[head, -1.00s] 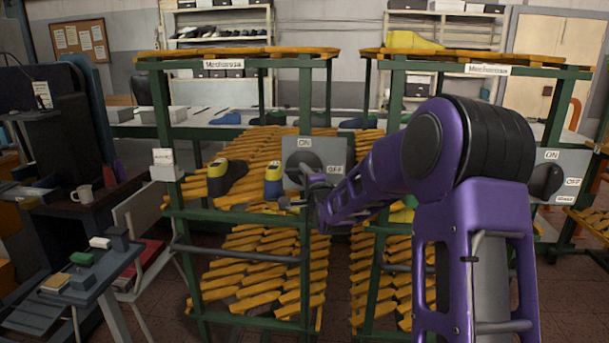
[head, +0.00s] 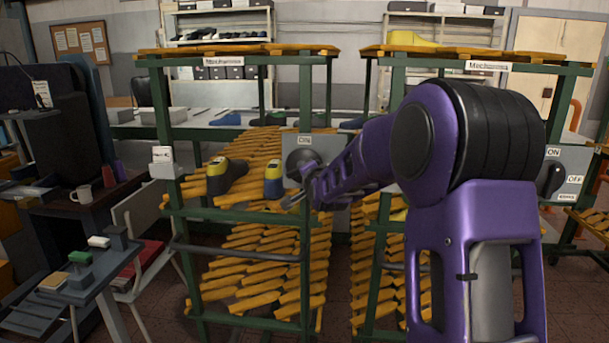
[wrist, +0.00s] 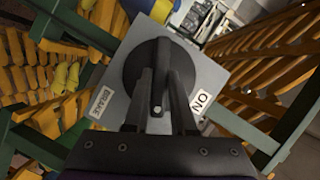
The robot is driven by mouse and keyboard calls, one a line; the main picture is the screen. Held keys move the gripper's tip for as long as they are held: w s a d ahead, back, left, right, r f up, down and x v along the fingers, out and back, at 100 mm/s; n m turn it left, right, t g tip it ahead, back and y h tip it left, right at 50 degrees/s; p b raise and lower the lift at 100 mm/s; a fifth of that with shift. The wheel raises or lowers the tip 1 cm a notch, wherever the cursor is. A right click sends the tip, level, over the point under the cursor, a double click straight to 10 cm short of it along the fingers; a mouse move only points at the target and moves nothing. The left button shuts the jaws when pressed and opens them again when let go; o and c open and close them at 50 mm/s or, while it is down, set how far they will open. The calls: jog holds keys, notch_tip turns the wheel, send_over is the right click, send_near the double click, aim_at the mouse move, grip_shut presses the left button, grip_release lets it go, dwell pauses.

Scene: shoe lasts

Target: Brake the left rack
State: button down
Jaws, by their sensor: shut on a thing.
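The left rack (head: 306,100) is a green frame with slanted yellow slats. A grey switch plate (head: 292,175) with a black rotary knob (head: 299,158) is on its right post. In the wrist view my gripper (wrist: 161,88) is shut on the handle (wrist: 157,96) of the knob (wrist: 159,55), one finger on each side. The handle points toward my palm, between the BRAKE label (wrist: 103,101) on the left and the ON label (wrist: 201,100) on the right. My gripper hides the part of the plate below the knob. In the head view my wrist covers the plate's right side.
The right rack (head: 580,71) has its own plate (head: 578,160) marked ON, OFF and a smaller third label. A small side table (head: 100,286) and a chair (head: 135,222) stand at left.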

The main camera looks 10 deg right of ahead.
jog(key=shift+w+a+r+n+g+h+p, duration=0.1)
jog(key=shift+n+g+h+p, duration=0.55)
jog(key=shift+n+p, duration=0.75)
jog(key=shift+s+a+r+n+g+h+p, duration=0.1)
jog(key=shift+n+g+h+p, duration=0.25)
jog(key=shift+n+h+p, duration=0.95)
jog(key=shift+w+a+r+n+g+h+p, duration=0.1)
jog(key=shift+n+g+h+p, duration=0.4)
jog(key=shift+n+p, duration=0.95)
jog(key=shift+n+b, duration=0.3)
jog(key=shift+n, duration=0.05)
jog(key=c, duration=0.7)
grip_release()
jog(key=shift+d+f, duration=0.1)
jog(key=shift+c, duration=0.2)
